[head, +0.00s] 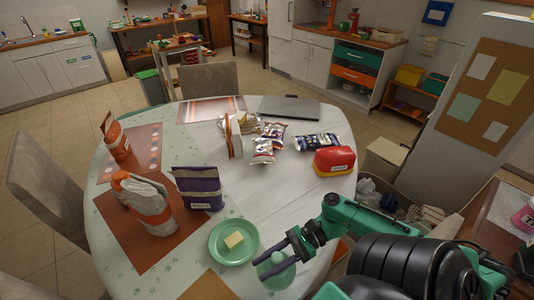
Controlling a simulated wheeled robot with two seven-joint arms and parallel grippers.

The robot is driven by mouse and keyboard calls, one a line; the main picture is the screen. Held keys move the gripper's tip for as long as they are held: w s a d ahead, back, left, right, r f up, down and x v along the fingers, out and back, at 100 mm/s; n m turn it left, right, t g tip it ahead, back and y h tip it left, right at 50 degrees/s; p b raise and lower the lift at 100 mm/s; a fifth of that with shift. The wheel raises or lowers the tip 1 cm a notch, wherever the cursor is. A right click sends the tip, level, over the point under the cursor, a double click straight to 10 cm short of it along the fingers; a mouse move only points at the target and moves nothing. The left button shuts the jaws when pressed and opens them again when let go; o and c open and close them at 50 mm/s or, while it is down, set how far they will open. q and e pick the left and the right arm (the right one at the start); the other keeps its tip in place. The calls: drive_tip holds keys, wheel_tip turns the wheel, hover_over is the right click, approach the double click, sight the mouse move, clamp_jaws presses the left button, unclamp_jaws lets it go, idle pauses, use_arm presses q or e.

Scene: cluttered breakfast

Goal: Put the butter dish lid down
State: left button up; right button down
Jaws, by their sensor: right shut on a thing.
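The butter dish base (219,256) is a round pale-green plate near the front of the table, with a yellow block of butter (234,240) lying uncovered on it. The butter dish lid (283,281) is a green dome just right of the dish, near the front table edge. My right gripper (266,266) comes in from the right with its dark fingers shut on the top of the lid. The fingers hide part of the lid. I cannot tell whether the lid's rim touches the table. My left gripper is not in view.
A purple pouch (198,188) and a grey-white bag (148,206) stand left of the dish. Several foil packets (263,151) and a red container (334,161) are farther back. White tablecloth (290,200) lies clear behind the lid. A brown mat (207,288) lies in front.

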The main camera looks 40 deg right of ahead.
wheel_tip(320, 180, down, 5)
drive_tip(key=shift+r+b, duration=0.2)
drive_tip(key=shift+b, duration=0.3)
drive_tip(key=shift+f, duration=0.15)
drive_tip(key=c, duration=0.5)
unclamp_jaws()
drive_tip(key=b+v, duration=0.1)
drive_tip(key=v, duration=1)
drive_tip(key=shift+s+d, duration=0.1)
drive_tip(key=shift+d, duration=0.2)
drive_tip(key=shift+d+r, duration=0.15)
drive_tip(key=shift+r, duration=0.1)
